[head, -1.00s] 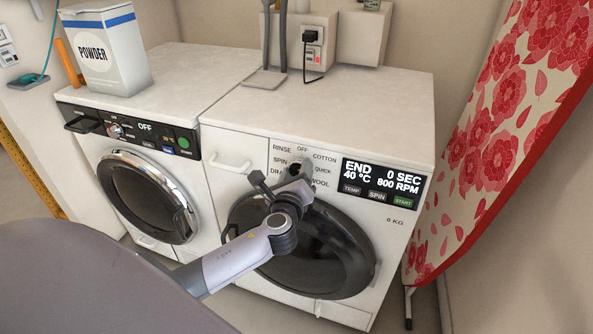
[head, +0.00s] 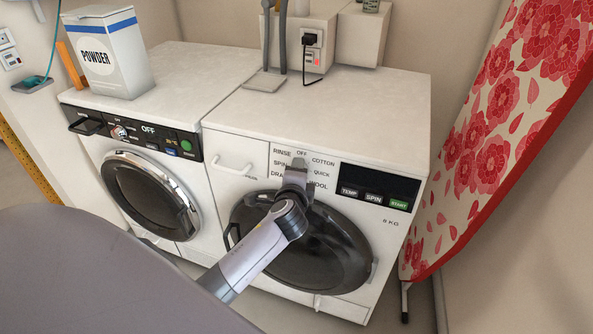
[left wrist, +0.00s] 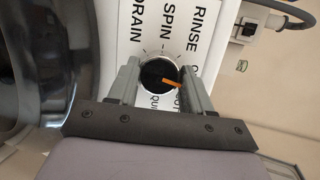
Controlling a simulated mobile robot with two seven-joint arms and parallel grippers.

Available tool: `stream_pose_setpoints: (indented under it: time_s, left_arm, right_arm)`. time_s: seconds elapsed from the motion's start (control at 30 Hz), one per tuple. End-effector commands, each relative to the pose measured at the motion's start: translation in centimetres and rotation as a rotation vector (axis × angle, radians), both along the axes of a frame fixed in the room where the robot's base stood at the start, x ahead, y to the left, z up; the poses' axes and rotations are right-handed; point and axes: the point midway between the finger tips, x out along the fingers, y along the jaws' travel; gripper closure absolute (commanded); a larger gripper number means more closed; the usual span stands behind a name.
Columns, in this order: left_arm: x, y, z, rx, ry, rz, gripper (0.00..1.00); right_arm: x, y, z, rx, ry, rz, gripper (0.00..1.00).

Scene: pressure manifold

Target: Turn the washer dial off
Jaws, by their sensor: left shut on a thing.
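The right-hand washer (head: 222,190) has a program panel with the words RINSE, SPIN, DRAIN, OFF, COTTON, QUICK and WOOL. Its dial (left wrist: 153,77) shows in the left wrist view as a black round knob with an orange pointer. The pointer points right in that view, which is up on the washer, toward the OFF side. My left gripper (head: 297,166) is shut on the dial, with one finger on each side in the left wrist view (left wrist: 161,72). In the head view the gripper hides most of the dial. The washer's display (head: 380,182) is dark. My right gripper is not in view.
A second machine (head: 150,190) with a lit OFF display stands at the left, with a powder box (head: 105,55) on top. A floral ironing board (head: 490,150) leans at the right. A plug with a cable (head: 311,42) is behind the washer.

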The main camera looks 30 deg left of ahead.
Motion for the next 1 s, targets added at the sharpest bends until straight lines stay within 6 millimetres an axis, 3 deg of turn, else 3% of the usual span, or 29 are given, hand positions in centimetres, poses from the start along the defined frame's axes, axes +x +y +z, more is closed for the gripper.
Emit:
stream_pose_setpoints:
  time_s: [0.4,0.97,1.0]
  left_arm:
    - [-0.05,0.0,-0.03,-0.18,-0.039,0.046,0.81]
    - [-0.05,-0.02,-0.11,-0.205,-0.045,0.051,0.81]
    - [-0.05,-0.02,-0.11,-0.204,-0.046,0.051,0.38]
  right_arm:
    - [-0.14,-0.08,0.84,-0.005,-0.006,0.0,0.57]
    - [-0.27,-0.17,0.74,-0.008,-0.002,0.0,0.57]
    - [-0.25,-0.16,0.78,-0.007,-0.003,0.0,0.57]
